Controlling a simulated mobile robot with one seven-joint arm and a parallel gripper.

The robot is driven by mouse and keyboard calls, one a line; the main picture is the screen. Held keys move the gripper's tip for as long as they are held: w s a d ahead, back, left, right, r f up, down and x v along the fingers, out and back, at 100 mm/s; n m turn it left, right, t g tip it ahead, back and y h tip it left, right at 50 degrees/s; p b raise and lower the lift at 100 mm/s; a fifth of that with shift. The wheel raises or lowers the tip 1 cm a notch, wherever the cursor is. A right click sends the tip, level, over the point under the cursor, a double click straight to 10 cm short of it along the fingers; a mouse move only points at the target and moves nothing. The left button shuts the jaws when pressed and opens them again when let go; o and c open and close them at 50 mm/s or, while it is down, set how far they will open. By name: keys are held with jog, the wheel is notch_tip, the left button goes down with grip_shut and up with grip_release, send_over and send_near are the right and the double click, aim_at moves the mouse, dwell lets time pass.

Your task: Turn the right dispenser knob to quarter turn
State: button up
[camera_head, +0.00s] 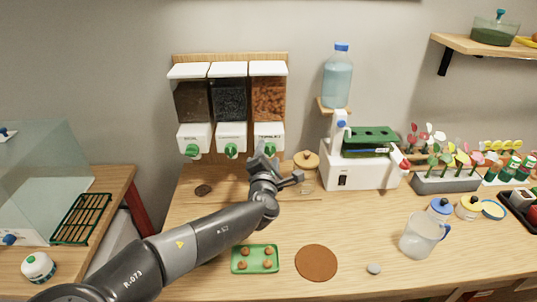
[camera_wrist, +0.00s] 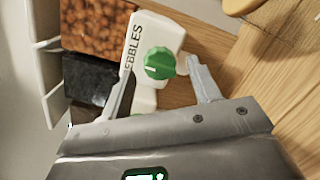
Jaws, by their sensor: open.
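The right dispenser (camera_head: 268,98) hangs on the wall rack and holds orange-brown pebbles behind a clear front. Its green knob (camera_wrist: 160,63) sits on the white lower front, under the word PEBBLES (camera_wrist: 131,46). In the wrist view my gripper (camera_wrist: 160,82) is open, with one finger on each side of the knob. The knob lies between the fingertips and a gap shows on both sides. I cannot tell how far its pointer is turned.
The middle dispenser (camera_head: 231,99) and left dispenser (camera_head: 193,101) hang close beside it, each with a green knob. A lidded jar (camera_head: 306,160) and a white machine (camera_head: 362,165) stand to the right. A green tray (camera_head: 255,259) and brown disc (camera_head: 316,263) lie on the front counter.

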jog(key=shift+w+d, duration=0.1)
jog(key=shift+w, duration=0.4)
jog(key=shift+c, duration=0.6)
jog(key=c, duration=0.9)
jog(key=shift+o, duration=0.2)
